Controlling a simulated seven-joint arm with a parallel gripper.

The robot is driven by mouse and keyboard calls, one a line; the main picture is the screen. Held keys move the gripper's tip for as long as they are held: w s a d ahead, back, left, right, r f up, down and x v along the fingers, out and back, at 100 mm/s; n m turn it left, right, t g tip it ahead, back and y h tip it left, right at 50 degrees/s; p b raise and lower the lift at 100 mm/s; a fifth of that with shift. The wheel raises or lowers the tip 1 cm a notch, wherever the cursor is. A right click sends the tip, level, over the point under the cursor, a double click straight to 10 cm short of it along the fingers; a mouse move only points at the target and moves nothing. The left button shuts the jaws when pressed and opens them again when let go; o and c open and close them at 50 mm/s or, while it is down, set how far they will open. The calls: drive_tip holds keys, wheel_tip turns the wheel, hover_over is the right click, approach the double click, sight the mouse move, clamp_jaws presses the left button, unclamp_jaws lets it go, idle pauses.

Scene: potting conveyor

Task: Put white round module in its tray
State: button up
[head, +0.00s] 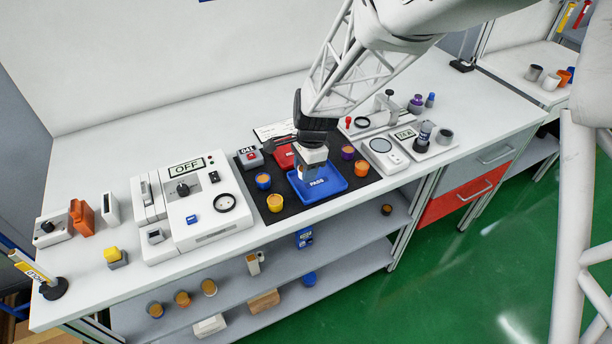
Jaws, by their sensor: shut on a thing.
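My gripper (312,166) is low over the blue tray (333,192) marked PASS, in the middle of the bench. It is shut on a small pale module (307,174), which I take to be the white round module; the fingers hide most of it. Its underside is at or just above the tray floor; I cannot tell whether it touches. A red tray (281,158) lies just behind and left of the blue one, partly hidden by my gripper.
Orange-topped round modules stand on the black mat left (275,203) and right (362,168) of the blue tray. A white tester (195,200) marked OFF stands left. The front bench edge is close.

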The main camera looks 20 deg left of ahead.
drive_tip(key=shift+f, duration=1.8)
drive_tip(key=shift+f, duration=0.15)
drive_tip(key=o, duration=0.9)
drive_tip(key=r, duration=0.4)
drive_tip(key=d+r, duration=0.1)
drive_tip(key=r, duration=0.3)
drive_tip(key=w+r, duration=0.1)
drive_tip(key=r, duration=0.3)
drive_tip(key=shift+w+d+r, duration=0.1)
drive_tip(key=shift+d+r, duration=0.05)
